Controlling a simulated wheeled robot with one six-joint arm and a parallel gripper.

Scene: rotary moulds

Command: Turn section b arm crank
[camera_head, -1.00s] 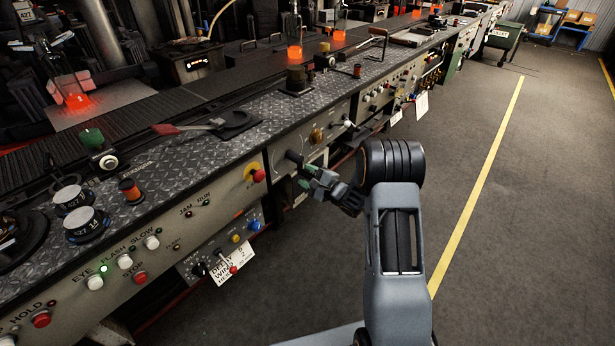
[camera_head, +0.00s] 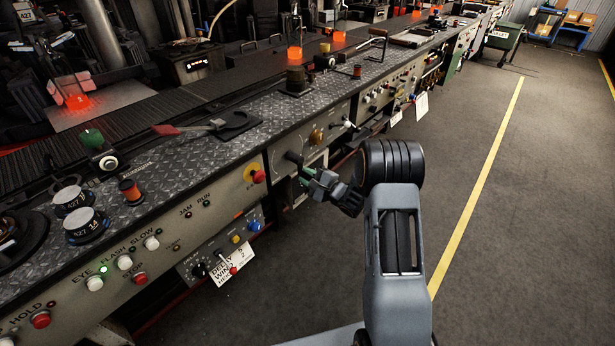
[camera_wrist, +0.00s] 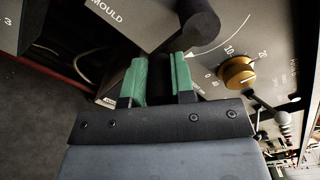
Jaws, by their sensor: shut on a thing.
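The section b arm crank is a black crank on the grey front panel of the machine. Its black rounded end (camera_head: 293,157) shows in the head view just beyond my gripper. In the wrist view a thick black cylinder of it (camera_wrist: 199,25) stands at the top centre, beside the panel dial. My gripper (camera_head: 305,177) is at the panel, with its green fingertips around part of the crank. In the wrist view the gripper (camera_wrist: 162,78) is shut on the crank between two green pads. The gripped part is mostly hidden by the pads and shadow.
A brass knob (camera_wrist: 237,74) with a numbered scale sits right of the fingers, near a grey-tipped lever (camera_wrist: 282,117). A red knob (camera_head: 258,176) is on the panel at left. The treadplate bench (camera_head: 270,118) runs above. The floor right of my arm is clear.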

